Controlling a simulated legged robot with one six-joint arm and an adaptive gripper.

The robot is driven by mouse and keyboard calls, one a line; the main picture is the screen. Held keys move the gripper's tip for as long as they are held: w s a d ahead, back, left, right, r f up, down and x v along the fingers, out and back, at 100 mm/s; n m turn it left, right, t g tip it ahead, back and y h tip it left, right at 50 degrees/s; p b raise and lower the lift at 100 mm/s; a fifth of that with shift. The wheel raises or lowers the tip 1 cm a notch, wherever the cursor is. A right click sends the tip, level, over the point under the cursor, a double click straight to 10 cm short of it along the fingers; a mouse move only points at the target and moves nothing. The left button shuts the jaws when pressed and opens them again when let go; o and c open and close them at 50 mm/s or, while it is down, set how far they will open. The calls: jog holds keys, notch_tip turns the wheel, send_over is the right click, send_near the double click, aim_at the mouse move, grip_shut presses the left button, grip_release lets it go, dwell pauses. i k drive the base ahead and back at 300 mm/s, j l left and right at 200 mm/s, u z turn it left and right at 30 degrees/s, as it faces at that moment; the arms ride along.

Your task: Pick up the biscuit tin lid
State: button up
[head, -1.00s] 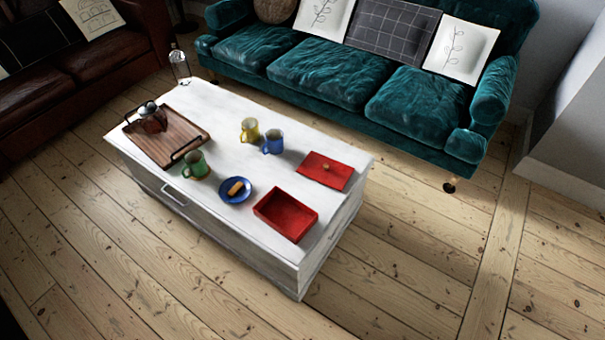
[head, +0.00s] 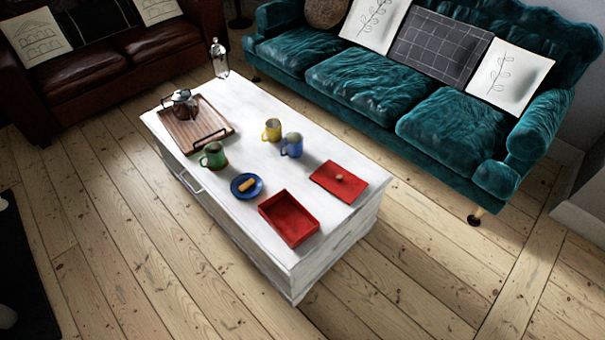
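The biscuit tin lid (head: 328,183) is a flat red rectangle with a small tan knob (head: 339,177) on top. It lies on the white coffee table (head: 250,157) near its right end. The open red biscuit tin (head: 289,218) sits just in front of the lid, apart from it, and looks empty. My gripper does not show in the head view.
On the table are a blue plate with a biscuit (head: 247,186), green (head: 212,155), yellow (head: 272,130) and blue (head: 291,145) mugs, and a wooden tray (head: 203,130) with a teapot. A teal sofa (head: 400,90) stands behind. Floorboards in front are clear.

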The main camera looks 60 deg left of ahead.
aim_at(346, 187)
jog(key=i+j+u, duration=0.1)
jog(key=i+u, duration=0.2)
jog(key=i, duration=0.4)
jog(key=i+u, duration=0.25)
jog(key=i, duration=0.45)
jog(key=i+u, duration=0.35)
jog(key=i+l+u, duration=0.1)
jog(key=u, duration=0.25)
jog(key=i+l+u, duration=0.35)
jog(key=i+u, duration=0.15)
jog(key=u, duration=0.25)
jog(key=i+u, duration=0.15)
jog(key=u, duration=0.25)
jog(key=i+u, duration=0.15)
jog(key=u, duration=0.2)
jog(key=i+l+u, duration=0.1)
jog(key=u, duration=0.3)
jog(key=i+l+u, duration=0.1)
jog(key=i+u, duration=0.25)
jog(key=i+l+u, duration=0.1)
jog(key=u, duration=0.25)
